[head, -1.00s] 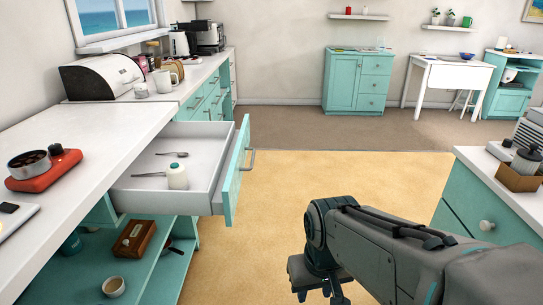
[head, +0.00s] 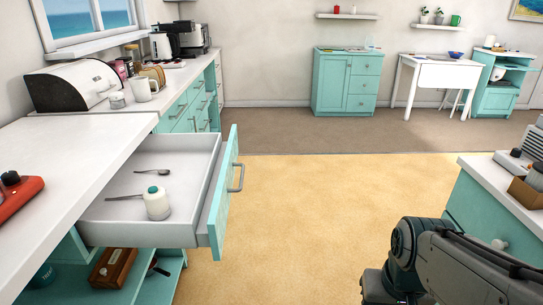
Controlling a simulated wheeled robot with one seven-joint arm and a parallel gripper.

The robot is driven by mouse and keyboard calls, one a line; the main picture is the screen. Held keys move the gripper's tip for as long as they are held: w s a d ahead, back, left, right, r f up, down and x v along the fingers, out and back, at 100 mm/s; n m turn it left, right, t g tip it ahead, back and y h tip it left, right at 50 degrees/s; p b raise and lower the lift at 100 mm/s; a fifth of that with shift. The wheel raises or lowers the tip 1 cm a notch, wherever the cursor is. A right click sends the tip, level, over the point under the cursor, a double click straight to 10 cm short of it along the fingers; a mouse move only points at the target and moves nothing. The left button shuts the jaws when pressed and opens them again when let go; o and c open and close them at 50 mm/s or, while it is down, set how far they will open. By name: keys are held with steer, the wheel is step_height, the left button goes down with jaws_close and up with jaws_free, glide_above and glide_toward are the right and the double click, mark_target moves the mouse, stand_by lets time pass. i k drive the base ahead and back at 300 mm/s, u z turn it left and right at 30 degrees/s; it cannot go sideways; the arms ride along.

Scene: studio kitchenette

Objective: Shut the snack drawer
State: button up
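The open drawer (head: 190,152) sticks out from the left counter into the room. It has a white box, a turquoise front (head: 222,195) and a grey bar handle (head: 237,178). Inside lie a spoon (head: 152,172), a second utensil (head: 125,197) partly behind a jar, and that white jar with a green lid (head: 157,204), upright. My arm is at the bottom right, apart from the drawer, with yellow floor between. My gripper is below the picture's edge and hidden.
Below the drawer, an open shelf holds a wooden box (head: 112,268). A bread bin (head: 72,86) and mugs stand on the left counter. Another turquoise cabinet (head: 487,215) stands close at right. The yellow floor (head: 310,200) between is clear.

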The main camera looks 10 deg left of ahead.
mark_target(199, 186)
steer(key=u, duration=0.1)
steer(key=i, duration=0.55)
steer(key=u, duration=0.8)
steer(key=i, duration=0.4)
steer(key=u, duration=0.4)
